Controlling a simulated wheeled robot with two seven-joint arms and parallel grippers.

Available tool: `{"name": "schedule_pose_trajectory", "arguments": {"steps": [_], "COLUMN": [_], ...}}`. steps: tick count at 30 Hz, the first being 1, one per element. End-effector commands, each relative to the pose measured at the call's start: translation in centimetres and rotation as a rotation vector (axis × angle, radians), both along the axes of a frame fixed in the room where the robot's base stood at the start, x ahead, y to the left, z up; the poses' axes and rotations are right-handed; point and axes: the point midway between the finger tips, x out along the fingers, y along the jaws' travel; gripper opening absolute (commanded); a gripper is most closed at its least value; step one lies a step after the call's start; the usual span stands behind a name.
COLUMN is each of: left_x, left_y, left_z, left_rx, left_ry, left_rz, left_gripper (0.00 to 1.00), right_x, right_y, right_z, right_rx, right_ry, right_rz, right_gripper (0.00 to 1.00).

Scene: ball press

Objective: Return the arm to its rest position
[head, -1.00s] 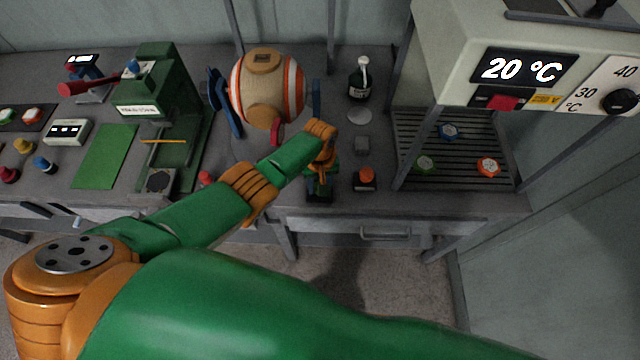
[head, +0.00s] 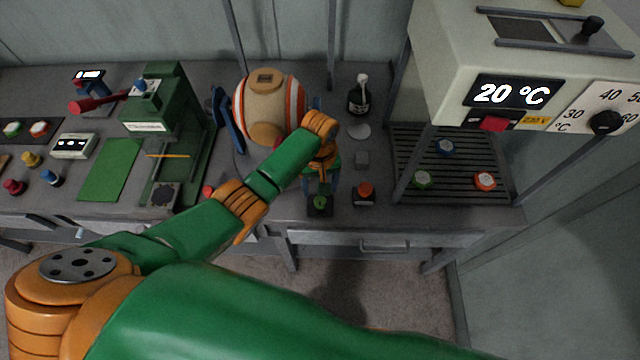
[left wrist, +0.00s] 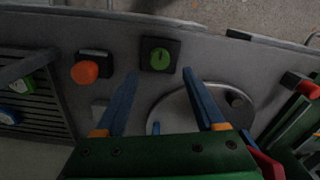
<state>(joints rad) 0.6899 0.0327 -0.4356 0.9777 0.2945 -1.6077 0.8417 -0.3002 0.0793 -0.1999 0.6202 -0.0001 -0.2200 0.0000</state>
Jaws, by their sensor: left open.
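My left arm comes in from the left in the head view, and its gripper (head: 322,186) hangs over the bench near the front edge. In the left wrist view the two blue fingers of the left gripper (left wrist: 160,73) are spread apart with nothing between them. A green button (head: 320,202) on a black base lies just beyond the fingertips, and it also shows in the left wrist view (left wrist: 159,57). The fingers look apart from it. The right gripper is not in view.
An orange button (head: 365,189) stands right of the green one. A striped drum (head: 268,100) is behind my gripper, with a dark bottle (head: 358,100) to its right. A green press (head: 165,130) stands left. A heater reading 20 °C (head: 512,93) overhangs a slatted rack (head: 450,180).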

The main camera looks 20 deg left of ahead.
Motion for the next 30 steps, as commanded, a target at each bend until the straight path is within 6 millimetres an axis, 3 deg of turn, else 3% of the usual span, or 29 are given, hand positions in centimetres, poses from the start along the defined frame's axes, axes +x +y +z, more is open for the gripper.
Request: {"name": "schedule_pose_trajectory", "arguments": {"steps": [13, 20, 30], "left_x": [-0.6, -7.3, -14.9], "left_y": [-0.3, -0.9, 2.3], "left_z": [-0.5, -3.1, -0.8], "left_rx": [-0.01, -0.08, -0.011], "left_ry": [-0.006, -0.113, -0.249], "left_rz": [-0.027, -0.304, -0.54], "left_gripper": [0.71, 0.71, 0.71], "right_x": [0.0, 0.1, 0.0], "right_y": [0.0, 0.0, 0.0], "right_z": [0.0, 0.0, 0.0], "right_rx": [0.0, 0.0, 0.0], "right_ry": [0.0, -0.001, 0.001], "right_rz": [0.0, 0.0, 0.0], "right_gripper": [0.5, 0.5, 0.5]}}
